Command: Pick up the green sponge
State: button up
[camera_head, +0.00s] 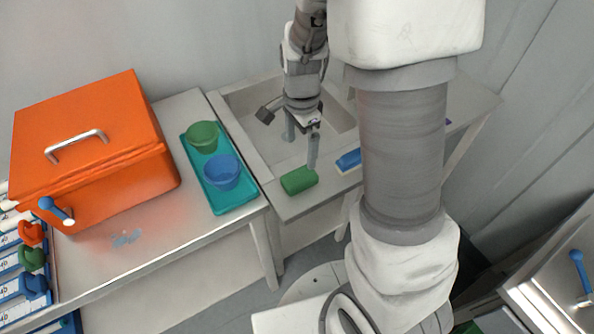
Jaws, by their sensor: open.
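The green sponge (299,180) lies flat near the front edge of the sink counter (290,208). My gripper (301,150) hangs just behind the sponge, above the counter. Its two grey fingers point down and stand apart, with nothing seen between them. The right finger comes down close to the sponge's back right side. I cannot tell from this one view whether it touches the sponge.
A blue sponge-like block (348,160) lies right of the green sponge, partly hidden by my arm. A sink basin (258,140) lies behind. On the left table, a teal tray (238,204) holds a green bowl (202,135) and blue bowl (222,172), beside an orange box (95,150).

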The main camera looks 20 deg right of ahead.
aim_at(299, 176)
notch_tip(299, 176, down, 12)
jog(key=shift+s+a+r+b, duration=0.1)
jog(key=shift+r+b, duration=0.1)
jog(key=shift+b, duration=0.3)
jog(key=c, duration=1.4)
jog(key=shift+o, duration=0.2)
jog(key=shift+r, duration=0.2)
jog(key=shift+r, duration=0.6)
notch_tip(299, 176, up, 3)
jog(key=shift+f, duration=0.1)
jog(key=s+d+r, duration=0.6)
jog(key=d, duration=0.4)
jog(key=shift+r, duration=0.35)
